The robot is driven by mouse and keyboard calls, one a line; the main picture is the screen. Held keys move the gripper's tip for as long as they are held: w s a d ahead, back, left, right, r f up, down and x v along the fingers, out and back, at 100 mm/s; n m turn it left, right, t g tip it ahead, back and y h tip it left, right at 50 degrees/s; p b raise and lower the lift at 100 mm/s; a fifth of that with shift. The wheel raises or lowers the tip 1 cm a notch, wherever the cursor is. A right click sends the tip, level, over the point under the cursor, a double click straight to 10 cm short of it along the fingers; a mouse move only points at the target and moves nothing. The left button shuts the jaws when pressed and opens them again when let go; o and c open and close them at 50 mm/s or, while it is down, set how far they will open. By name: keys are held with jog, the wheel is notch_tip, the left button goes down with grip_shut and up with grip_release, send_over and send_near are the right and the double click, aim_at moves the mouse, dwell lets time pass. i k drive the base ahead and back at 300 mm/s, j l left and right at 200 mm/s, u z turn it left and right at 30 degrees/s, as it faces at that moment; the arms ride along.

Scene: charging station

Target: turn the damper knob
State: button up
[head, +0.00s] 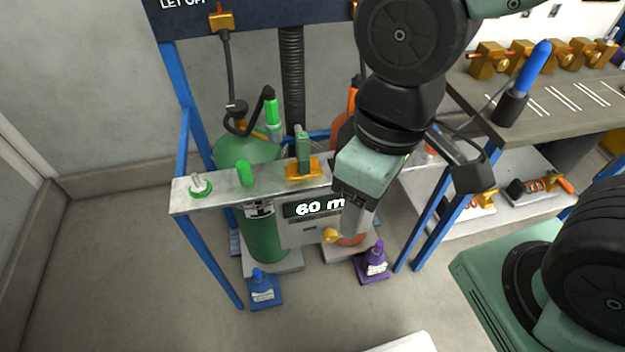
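A small yellow knob (330,236) shows on the front of the grey bench, below the "60 m" display (313,208); I cannot tell for sure whether it is the damper knob. My gripper (352,218) points down in front of the bench's right part, with its fingertips just right of and slightly above the yellow knob. Whether they touch it is unclear. The gripper covers the right end of the display, and its finger gap is not visible.
A green cylinder (262,235) and a partly hidden orange one (350,240) stand under the bench. A black corrugated hose (292,80) rises behind. A workbench (560,110) stands right. Floor at left is clear.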

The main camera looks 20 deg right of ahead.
aim_at(329, 236)
jog(key=k+j, duration=0.1)
jog(key=k, duration=0.6)
jog(key=k+j+z, duration=0.1)
jog(key=k, duration=0.55)
